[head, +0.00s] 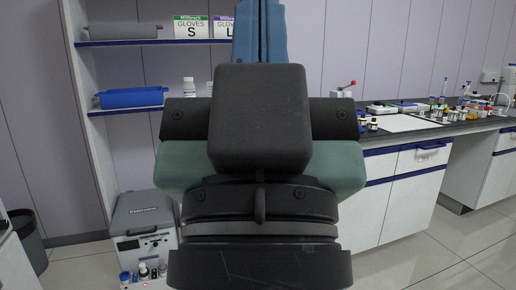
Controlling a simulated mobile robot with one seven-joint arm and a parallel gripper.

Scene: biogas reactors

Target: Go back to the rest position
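My own arm fills the middle of the head view, seen from behind, with dark, green and blue links. My gripper is not visible in this view. Whether it holds anything cannot be seen. The arm hides the middle of the shelf unit and the left end of the lab bench.
A shelf unit (120,42) on the left holds glove boxes (190,27) and a blue tray (132,97). A grey device (144,222) with small bottles stands on the floor. A bench (405,140) with bottles runs right. A bin (27,236) is far left. Floor at lower right is clear.

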